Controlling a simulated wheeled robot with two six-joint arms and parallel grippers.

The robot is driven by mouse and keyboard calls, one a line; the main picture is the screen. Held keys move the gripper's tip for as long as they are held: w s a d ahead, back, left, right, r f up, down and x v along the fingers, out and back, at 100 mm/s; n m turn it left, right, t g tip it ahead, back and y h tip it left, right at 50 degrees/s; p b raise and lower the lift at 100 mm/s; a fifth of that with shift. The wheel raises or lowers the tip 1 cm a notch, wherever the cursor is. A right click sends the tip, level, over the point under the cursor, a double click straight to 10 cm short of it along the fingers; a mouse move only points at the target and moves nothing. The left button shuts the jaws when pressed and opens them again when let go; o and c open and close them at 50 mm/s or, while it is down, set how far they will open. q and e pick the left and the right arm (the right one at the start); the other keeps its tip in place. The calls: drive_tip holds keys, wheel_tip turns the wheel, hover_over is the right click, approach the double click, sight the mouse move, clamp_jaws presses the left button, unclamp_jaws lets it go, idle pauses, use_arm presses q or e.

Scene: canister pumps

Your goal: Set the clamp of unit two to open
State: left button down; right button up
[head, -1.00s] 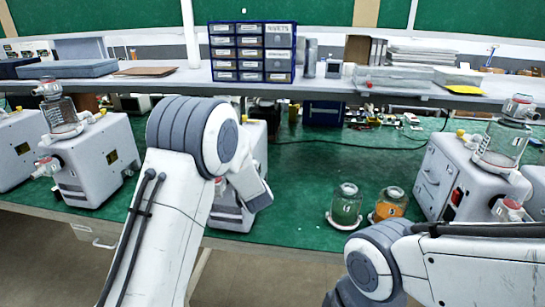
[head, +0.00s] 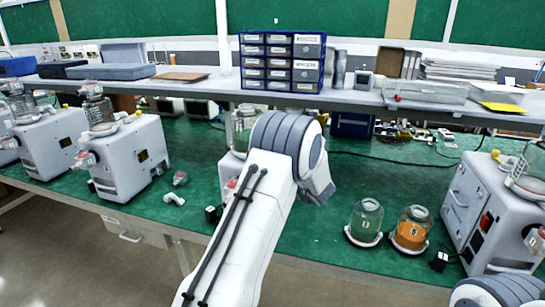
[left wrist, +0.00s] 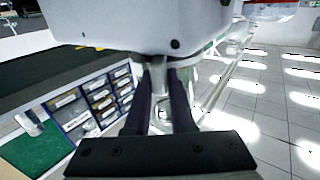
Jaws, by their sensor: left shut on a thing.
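My left arm reaches over the middle pump unit, which is mostly hidden behind it in the head view. A clear canister (head: 243,128) shows above that unit. In the left wrist view my left gripper (left wrist: 161,82) is shut on a pale, narrow part (left wrist: 158,72) under a large light-grey body (left wrist: 140,22). Whether this part is a clamp lever I cannot tell. Other grey pump units stand at left (head: 128,165), far left (head: 40,140) and right (head: 485,205). I cannot read which is unit two. My right gripper is out of view.
A green-filled jar (head: 365,222) and an orange-filled jar (head: 411,230) stand on the green bench top (head: 320,250). A white elbow piece (head: 174,199) and a small clear part (head: 180,179) lie left of my left arm. A blue drawer cabinet (head: 282,62) is on the shelf.

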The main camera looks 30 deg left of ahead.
use_arm(q)
drive_tip(key=shift+w+d+r, duration=0.1)
drive_tip(key=shift+w+r, duration=0.05)
drive_tip(key=shift+w, duration=0.05)
drive_tip(key=c, duration=0.8)
unclamp_jaws()
drive_tip(key=b+v, duration=0.2)
drive_tip(key=v, duration=0.8)
drive_tip(key=shift+s+b, duration=0.2)
drive_tip(key=shift+b, duration=0.15)
drive_tip(key=shift+d, duration=0.1)
